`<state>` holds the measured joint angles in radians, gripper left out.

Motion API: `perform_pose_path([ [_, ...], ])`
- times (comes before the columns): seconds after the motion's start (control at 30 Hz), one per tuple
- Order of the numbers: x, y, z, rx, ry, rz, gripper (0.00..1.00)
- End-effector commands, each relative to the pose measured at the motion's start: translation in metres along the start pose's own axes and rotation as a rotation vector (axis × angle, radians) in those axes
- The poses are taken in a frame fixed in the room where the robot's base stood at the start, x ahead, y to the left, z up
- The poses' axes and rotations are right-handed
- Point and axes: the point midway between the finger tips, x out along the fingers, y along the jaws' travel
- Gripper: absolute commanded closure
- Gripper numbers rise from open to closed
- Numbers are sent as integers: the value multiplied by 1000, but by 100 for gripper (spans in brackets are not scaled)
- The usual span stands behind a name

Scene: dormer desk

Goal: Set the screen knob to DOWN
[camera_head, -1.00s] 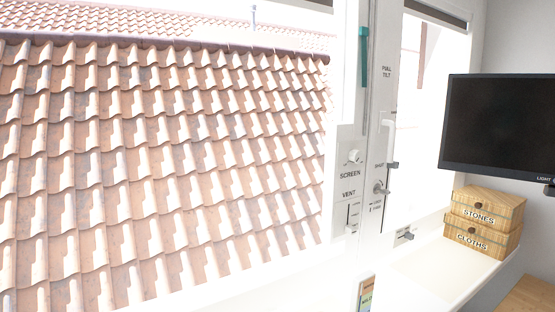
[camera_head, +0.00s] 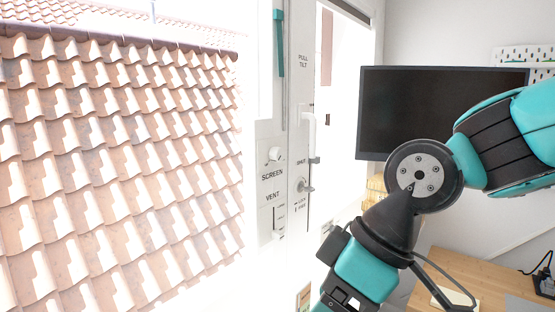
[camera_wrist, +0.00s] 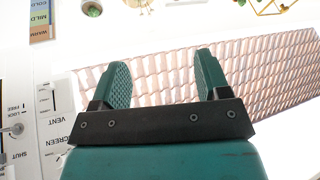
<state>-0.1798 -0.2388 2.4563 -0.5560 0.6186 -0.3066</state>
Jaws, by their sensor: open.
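The screen knob (camera_head: 273,155) is a small pale knob on the white window post, just above the word SCREEN. Its setting cannot be read. In the wrist view the panel (camera_wrist: 52,112) appears upside down at the left edge, with VENT and SCREEN printed on it; the knob itself is not clearly visible there. My gripper (camera_wrist: 163,77) is open and empty, its two teal fingers apart, with the roof tiles showing behind and between them. The panel lies to the left of the fingers in that view. In the head view the fingertips are not visible.
Below the knob is the VENT slider (camera_head: 280,218). To its right are a white window handle (camera_head: 308,132) and the SHUT lever (camera_head: 305,186). A dark monitor (camera_head: 440,105) stands behind my arm. A coloured COLD, MILD, WARM strip (camera_wrist: 39,20) shows in the wrist view.

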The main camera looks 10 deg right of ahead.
Motion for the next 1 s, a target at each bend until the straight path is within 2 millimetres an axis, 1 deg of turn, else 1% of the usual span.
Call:
perform_pose_path([
  [0.03,11,24,-14,-115,75,24,31],
  [0.07,13,36,-26,-205,124,44,31],
  [0.1,13,56,-42,-331,191,82,31],
  [0.17,10,86,-64,-529,286,164,31],
  [0.2,6,108,-78,-661,341,232,31],
  [0.23,3,124,-86,-758,376,288,31],
  [0.27,-2,140,-93,-854,405,351,31],
  [0.3,-9,162,-102,-981,438,443,31],
  [0.33,-14,178,-107,-1073,455,516,31],
  [0.37,-21,193,-111,-1161,466,592,31],
  [0.4,-30,213,-115,-1274,471,696,31],
  [0.5,-52,256,-119,-1512,441,949,31],
  [0.6,-73,286,-116,-1683,372,1161,31],
  [0.7,-88,305,-112,-1789,303,1307,31],
  [0.8,-98,314,-111,-1843,255,1387,31],
  [0.87,-100,317,-114,-1858,244,1408,31],
  [0.97,-99,320,-124,-1865,239,1413,31],
  [1.0,-97,321,-130,-1866,242,1412,31],
])
